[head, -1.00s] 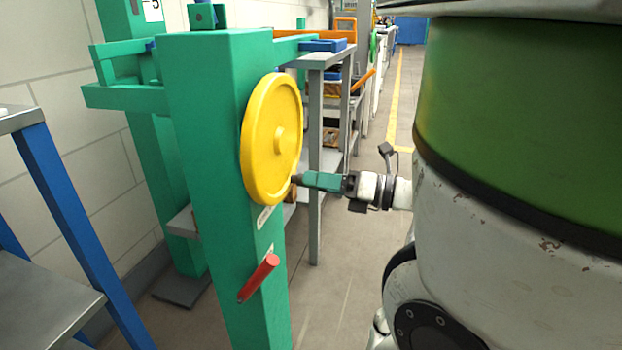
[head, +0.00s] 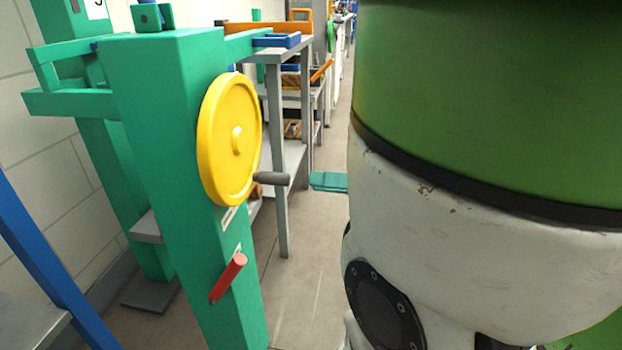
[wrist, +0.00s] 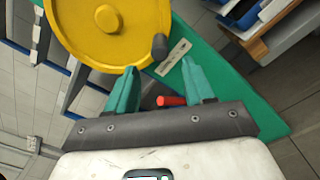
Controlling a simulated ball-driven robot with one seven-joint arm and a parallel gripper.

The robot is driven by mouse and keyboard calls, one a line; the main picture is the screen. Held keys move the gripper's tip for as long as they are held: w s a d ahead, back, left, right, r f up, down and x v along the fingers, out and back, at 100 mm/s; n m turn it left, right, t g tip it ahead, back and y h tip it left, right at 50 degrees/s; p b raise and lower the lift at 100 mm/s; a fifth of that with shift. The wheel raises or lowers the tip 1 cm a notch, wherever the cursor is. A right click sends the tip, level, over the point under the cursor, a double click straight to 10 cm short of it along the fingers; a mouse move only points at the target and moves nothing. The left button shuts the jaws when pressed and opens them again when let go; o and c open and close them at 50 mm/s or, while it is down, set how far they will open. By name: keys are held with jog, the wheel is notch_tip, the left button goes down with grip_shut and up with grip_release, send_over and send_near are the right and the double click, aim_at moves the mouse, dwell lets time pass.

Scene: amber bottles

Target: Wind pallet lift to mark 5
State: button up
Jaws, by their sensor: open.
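The yellow handwheel (head: 228,140) is mounted on the green lift post (head: 165,165). Its dark grey crank handle (head: 272,179) sticks out at the wheel's lower right edge. My gripper (head: 328,181) is open and empty, to the right of the handle with a gap between them. In the wrist view, my gripper's green jaws (wrist: 163,80) stand apart, and the handle (wrist: 159,46) shows ahead of the gap between them, on the wheel (wrist: 105,25). A red lever (head: 229,277) sits lower on the post. The green lift carriage (head: 70,100) is behind the post; the mark scale is mostly cut off.
A grey shelf unit (head: 276,110) with blue trays (head: 276,40) stands behind the wheel. A blue-legged rack (head: 45,265) is at the lower left. The floor right of the post (head: 310,260) is clear.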

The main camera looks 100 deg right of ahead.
jog(key=r+m+p, duration=0.1)
jog(key=m+p, duration=0.3)
jog(key=m+t+p, duration=0.4)
jog(key=m+p, duration=0.7)
jog(key=m, duration=1)
send_near(264, 173)
jog(key=p+x, duration=0.1)
jog(key=x, duration=0.7)
jog(key=shift+w, duration=0.1)
